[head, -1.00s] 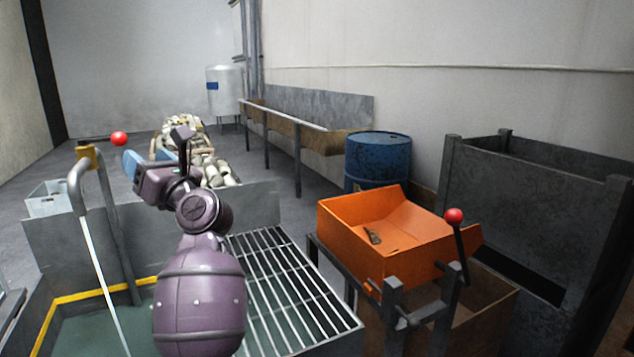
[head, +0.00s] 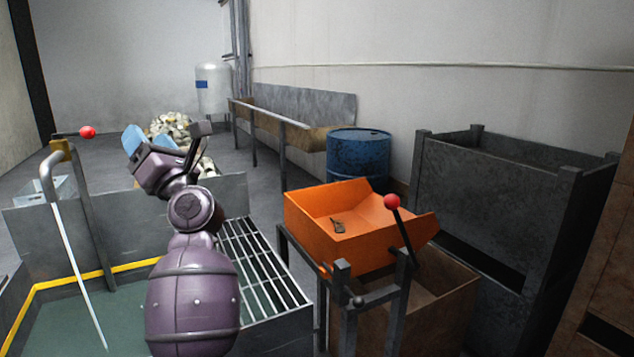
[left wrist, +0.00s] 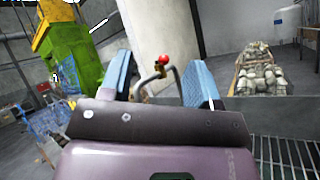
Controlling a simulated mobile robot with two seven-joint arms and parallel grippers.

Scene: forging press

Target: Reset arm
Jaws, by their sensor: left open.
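My left arm, purple, rises in the lower middle of the head view. My left gripper (head: 165,142) is at its end, raised above the grating and the green-floored basin. Its blue fingers stand apart with nothing seen between them in the left wrist view (left wrist: 161,82). Beyond the fingers in that view are a red ball knob (left wrist: 164,60) and a bent grey pipe. My right gripper is not in view.
An orange tilted tray (head: 318,218) holds a small dark metal part (head: 338,226). Beside it is a lever with a red knob (head: 391,202). A metal grating (head: 262,270), a blue drum (head: 357,155) and a dark steel bin (head: 490,190) stand around. Another red-knobbed lever (head: 87,132) is at left.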

